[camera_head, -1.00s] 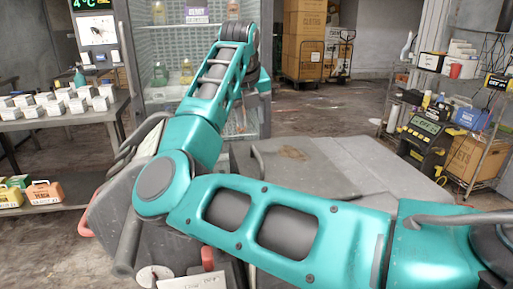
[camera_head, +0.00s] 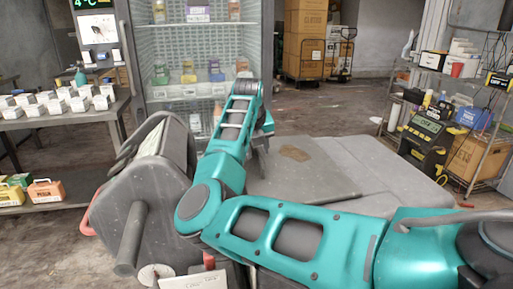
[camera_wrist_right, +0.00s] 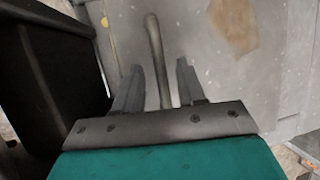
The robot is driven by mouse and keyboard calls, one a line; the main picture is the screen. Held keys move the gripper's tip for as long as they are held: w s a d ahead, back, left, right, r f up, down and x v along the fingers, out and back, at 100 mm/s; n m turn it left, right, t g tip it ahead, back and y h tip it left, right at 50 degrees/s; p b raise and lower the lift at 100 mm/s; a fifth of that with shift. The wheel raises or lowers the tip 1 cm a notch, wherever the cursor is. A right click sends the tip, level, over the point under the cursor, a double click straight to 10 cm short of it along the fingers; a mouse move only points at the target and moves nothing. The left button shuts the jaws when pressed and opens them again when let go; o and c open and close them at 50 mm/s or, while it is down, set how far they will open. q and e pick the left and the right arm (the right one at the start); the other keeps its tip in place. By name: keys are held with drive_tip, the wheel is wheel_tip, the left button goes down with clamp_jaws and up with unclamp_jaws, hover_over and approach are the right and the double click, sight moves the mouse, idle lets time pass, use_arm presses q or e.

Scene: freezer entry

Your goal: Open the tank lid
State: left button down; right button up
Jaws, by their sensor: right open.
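The tank lid (camera_head: 345,165) is a broad, flat grey panel with a brown stain, lying level in the middle of the head view. In the wrist view its grey surface (camera_wrist_right: 215,65) fills the upper right, with the brown patch on it. A thin grey bar handle (camera_wrist_right: 154,40) runs lengthwise between the two fingers in that picture. My right gripper (camera_wrist_right: 158,64) is open over the handle; whether the fingers touch it I cannot tell. In the head view the right gripper (camera_head: 264,135) is at the lid's left part, mostly hidden by its wrist. My left gripper is not in view.
A grey machine with bar handles (camera_head: 150,180) stands close left of my right arm. A glass-front fridge (camera_head: 185,45) is behind. A table with white boxes (camera_head: 70,115) is left, and a loaded shelf (camera_head: 455,75) is right. Floor is free behind the lid.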

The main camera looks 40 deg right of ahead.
clamp_jaws()
idle(0.6)
